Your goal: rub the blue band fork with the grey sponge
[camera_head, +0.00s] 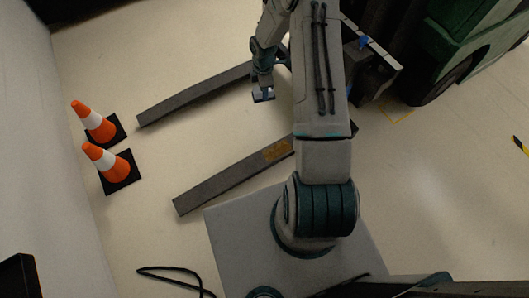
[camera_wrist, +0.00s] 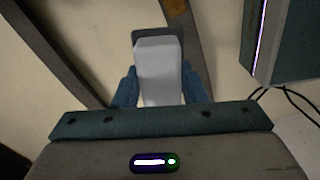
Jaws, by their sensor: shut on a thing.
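My gripper (camera_head: 263,90) is shut on a pale block with a darker grey pad at its far end, the grey sponge (camera_wrist: 159,70). The blue fingers (camera_wrist: 127,88) press on both its sides. In the head view the gripper appears beside the upper dark fork (camera_head: 190,97); I cannot tell the height or any contact. A second, lower fork (camera_head: 215,187) has an orange-yellow patch near its right end. In the wrist view a fork with an orange patch (camera_wrist: 178,10) passes beyond the sponge, and another (camera_wrist: 62,50) runs at the left. I cannot make out a blue band on either fork.
Two orange and white cones (camera_head: 97,122) (camera_head: 108,161) stand on black bases left of the fork tips. A green vehicle (camera_head: 465,35) is at the upper right. A black cable (camera_head: 170,268) lies on the floor at the lower left. Pale floor between the forks is clear.

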